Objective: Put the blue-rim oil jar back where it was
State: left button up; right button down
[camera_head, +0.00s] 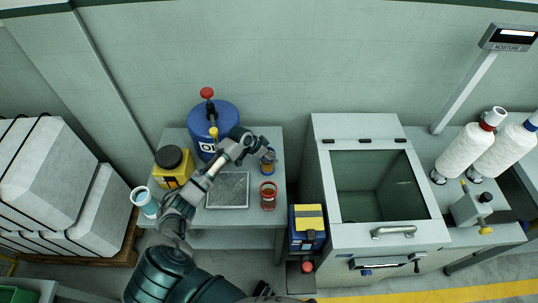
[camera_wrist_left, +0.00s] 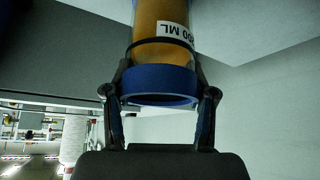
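The blue-rim oil jar (camera_head: 267,168), with amber contents, is at the right back part of the small grey table, beyond a red-rim jar (camera_head: 268,196). My left gripper (camera_head: 266,154) is at its top. In the left wrist view, the jar (camera_wrist_left: 160,45) lies between the two fingers (camera_wrist_left: 160,75), which close in on both sides near its blue rim. Part of a "ML" label shows. I cannot tell whether its base touches the table. My right gripper does not show clearly in any view.
The grey table (camera_head: 238,219) also holds a square metal tray (camera_head: 228,188), a blue drum (camera_head: 222,118), a yellow container (camera_head: 172,172) and a white cup (camera_head: 146,203). A grey cabinet with a window (camera_head: 377,186) stands to the right.

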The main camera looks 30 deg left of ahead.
pick_arm(q)
jog(key=o, duration=0.3)
jog(key=shift+o, duration=0.2)
jog(key=shift+d, duration=0.1)
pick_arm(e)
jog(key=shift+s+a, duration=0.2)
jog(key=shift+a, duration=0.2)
pick_arm(q)
jog(key=shift+r, duration=0.1)
jog(key=v, duration=0.7)
jog(key=shift+s, duration=0.2)
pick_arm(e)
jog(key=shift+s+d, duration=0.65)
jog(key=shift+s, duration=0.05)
pick_arm(q)
jog(key=shift+r, duration=0.1)
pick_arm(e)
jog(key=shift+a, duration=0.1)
